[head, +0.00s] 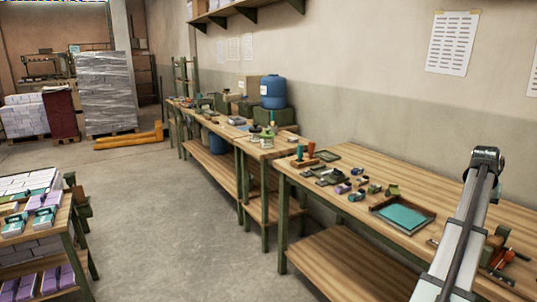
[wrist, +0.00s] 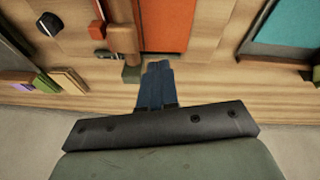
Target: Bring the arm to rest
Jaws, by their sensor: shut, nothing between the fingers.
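My gripper (wrist: 157,70) shows in the wrist view with its blue fingers pressed together and nothing between them. It is over the front part of the wooden tabletop (wrist: 215,97), beside an orange flat piece (wrist: 167,25). A small greenish block (wrist: 131,75) is close to the left of the fingertips; I cannot tell whether they touch. In the head view my arm link rises at the lower right in front of the near workbench (head: 345,205). The gripper itself cannot be made out there.
A tray with a teal sheet (head: 402,217) lies on the near bench; a teal piece also shows in the wrist view (wrist: 290,30). Several small tools and blocks lie to its left. A blue drum (head: 273,92) stands farther back.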

